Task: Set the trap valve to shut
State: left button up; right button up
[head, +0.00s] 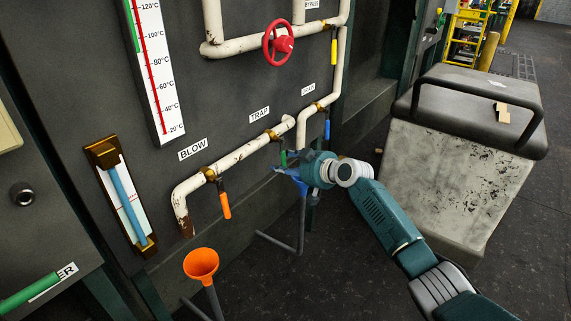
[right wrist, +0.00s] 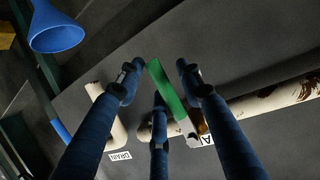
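The trap valve sits on the cream pipe below the TRAP label (head: 259,116). Its green handle (head: 284,158) hangs down from a brass fitting (head: 272,134), its lower part hidden by my right gripper (head: 290,167). In the right wrist view the green handle (right wrist: 166,86) lies between the blue fingers of my right gripper (right wrist: 158,84). The fingers are spread, with gaps visible between them and the handle; whether any finger touches it I cannot tell. My left gripper is not in view.
An orange handle (head: 225,205) hangs at BLOW, left of the trap valve; a blue handle (head: 327,129) hangs to its right. A red handwheel (head: 278,43) is above. An orange funnel (head: 201,264) stands below. A grey block (head: 447,180) stands at right.

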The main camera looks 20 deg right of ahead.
jog(key=shift+r, duration=0.1)
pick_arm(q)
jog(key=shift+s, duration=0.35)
pick_arm(e)
jog(key=v, duration=1.2)
